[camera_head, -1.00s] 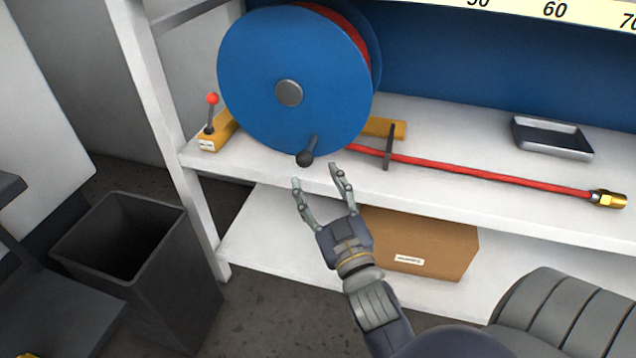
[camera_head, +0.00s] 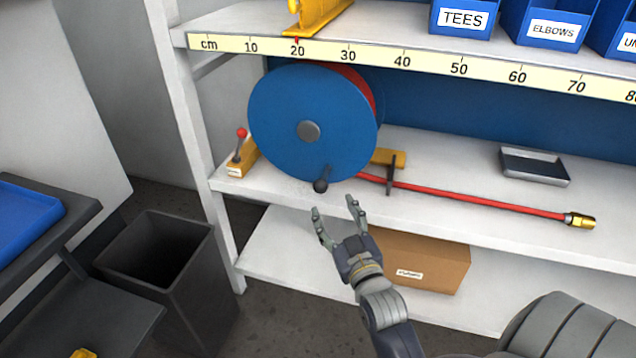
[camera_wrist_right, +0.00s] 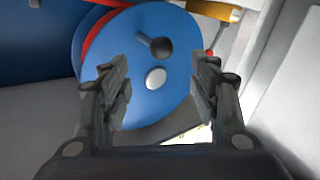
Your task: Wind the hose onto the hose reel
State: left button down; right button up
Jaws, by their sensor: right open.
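The blue hose reel (camera_head: 290,115) stands on the middle shelf, with red hose wound between its discs. Its dark crank knob (camera_head: 321,186) is at the bottom of the front disc. The red hose (camera_head: 470,197) runs right along the shelf, past a dark upright guide (camera_head: 391,175), to a brass end fitting (camera_head: 580,220). My right gripper (camera_head: 336,207) is open and empty, just below and in front of the knob. In the right wrist view, the reel (camera_wrist_right: 130,75) and knob (camera_wrist_right: 161,47) show beyond the open fingers (camera_wrist_right: 160,90). My left gripper is not in view.
A red-tipped lever (camera_head: 241,140) on a yellow base stands left of the reel. A dark tray (camera_head: 535,165) lies at the back right of the shelf. A cardboard box (camera_head: 430,262) sits below. A ruler strip (camera_head: 430,66) edges the upper shelf. A black bin (camera_head: 165,265) stands left.

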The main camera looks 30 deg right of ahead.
aim_at(324, 190)
jog(key=b+x, duration=0.1)
jog(key=x, duration=0.8)
jog(key=shift+w+f, duration=0.15)
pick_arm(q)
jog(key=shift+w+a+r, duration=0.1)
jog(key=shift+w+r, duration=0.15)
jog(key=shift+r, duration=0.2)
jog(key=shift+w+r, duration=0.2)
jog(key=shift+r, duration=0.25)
pick_arm(e)
jog(key=shift+w+d, duration=0.25)
jog(key=shift+w, duration=0.45)
jog(key=c, duration=1.3)
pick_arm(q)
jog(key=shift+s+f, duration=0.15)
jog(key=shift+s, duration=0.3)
pick_arm(e)
grip_shut()
